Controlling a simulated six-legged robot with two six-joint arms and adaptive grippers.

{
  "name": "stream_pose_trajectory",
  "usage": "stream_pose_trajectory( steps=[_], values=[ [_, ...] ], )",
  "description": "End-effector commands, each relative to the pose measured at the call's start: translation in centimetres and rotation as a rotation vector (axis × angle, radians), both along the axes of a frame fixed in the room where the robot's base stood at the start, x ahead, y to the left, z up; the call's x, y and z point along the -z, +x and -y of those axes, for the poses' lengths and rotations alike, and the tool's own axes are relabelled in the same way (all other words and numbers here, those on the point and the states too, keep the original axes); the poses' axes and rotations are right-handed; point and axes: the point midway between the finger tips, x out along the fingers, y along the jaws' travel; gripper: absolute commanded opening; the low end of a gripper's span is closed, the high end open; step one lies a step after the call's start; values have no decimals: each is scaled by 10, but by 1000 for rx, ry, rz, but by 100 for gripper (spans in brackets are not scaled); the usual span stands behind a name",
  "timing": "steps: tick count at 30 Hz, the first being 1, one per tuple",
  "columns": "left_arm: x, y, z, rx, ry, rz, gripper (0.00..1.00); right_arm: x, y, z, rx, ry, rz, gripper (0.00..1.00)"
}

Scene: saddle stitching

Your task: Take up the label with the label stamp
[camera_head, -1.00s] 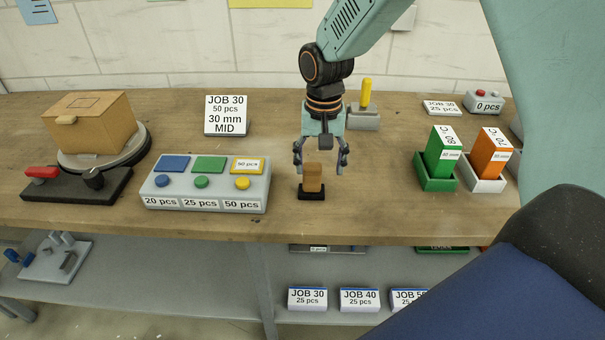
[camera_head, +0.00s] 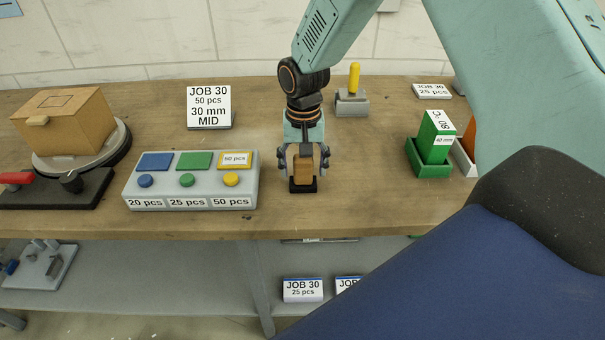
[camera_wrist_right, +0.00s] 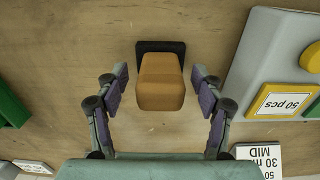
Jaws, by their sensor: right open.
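The label stamp, a small wooden block (camera_head: 303,171) on a black base, stands upright near the table's front edge; it also shows in the right wrist view (camera_wrist_right: 161,82). My right gripper (camera_head: 304,177) is open above and around it, with one finger on each side. In the right wrist view, gaps show between the block and both fingers (camera_wrist_right: 161,92). A white label reading JOB 30, 25 pcs (camera_head: 431,91) lies at the back right of the table. My left gripper is not in view.
A grey button box (camera_head: 190,203) stands just left of the gripper. A JOB 30 sign (camera_head: 209,108) and a yellow-handled tool (camera_head: 354,78) stand behind. A green holder (camera_head: 429,171) is to the right. Bare table (camera_head: 355,190) lies right of the stamp.

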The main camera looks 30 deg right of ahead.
Motion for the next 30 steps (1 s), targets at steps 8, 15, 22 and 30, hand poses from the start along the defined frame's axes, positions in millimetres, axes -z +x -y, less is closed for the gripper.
stream_pose_trajectory(
  steps=[8,15,22,30],
  values=[
    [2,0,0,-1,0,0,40,19,2,0,-1,0,1,68],
    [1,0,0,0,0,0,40,18,4,0,-1,-1,1,60],
    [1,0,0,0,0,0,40,18,3,0,-1,-1,1,41],
    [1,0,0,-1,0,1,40,18,3,0,-1,0,0,18]
  ],
)
